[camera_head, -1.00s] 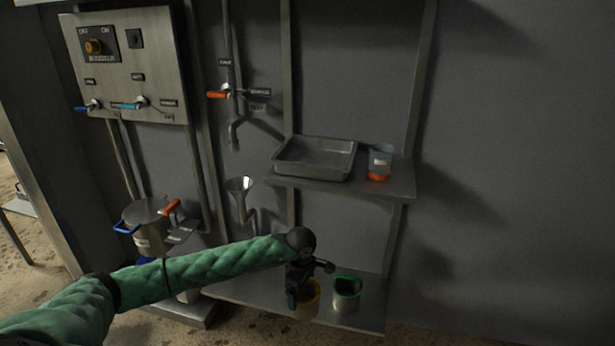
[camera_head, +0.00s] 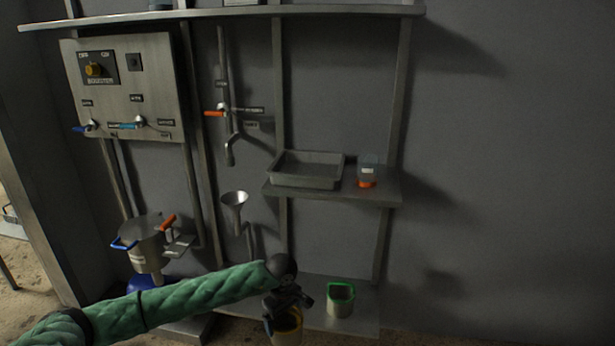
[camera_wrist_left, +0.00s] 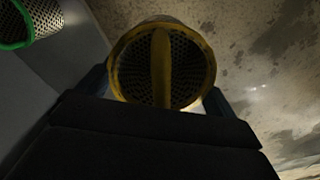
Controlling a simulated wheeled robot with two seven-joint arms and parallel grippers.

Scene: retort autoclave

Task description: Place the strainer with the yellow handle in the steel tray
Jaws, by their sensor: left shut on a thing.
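The strainer with the yellow handle (camera_head: 289,333) hangs in my left gripper (camera_head: 284,310), low in the head view, at the front edge of the lower shelf. In the left wrist view its yellow rim and crossbar handle (camera_wrist_left: 162,65) face the camera above the dark jaws, with perforated mesh inside. My left gripper is shut on it; the jaws partly hide it. The steel tray (camera_head: 305,181) sits on the upper shelf, above and behind the gripper, and looks empty. My right gripper is not in view.
A green-rimmed strainer (camera_head: 340,303) stands on the lower shelf (camera_head: 360,318), right of the yellow one. A beaker with an orange base (camera_head: 368,174) stands right of the tray. A funnel (camera_head: 235,205) and a pot (camera_head: 147,240) are to the left. Room on the right is clear.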

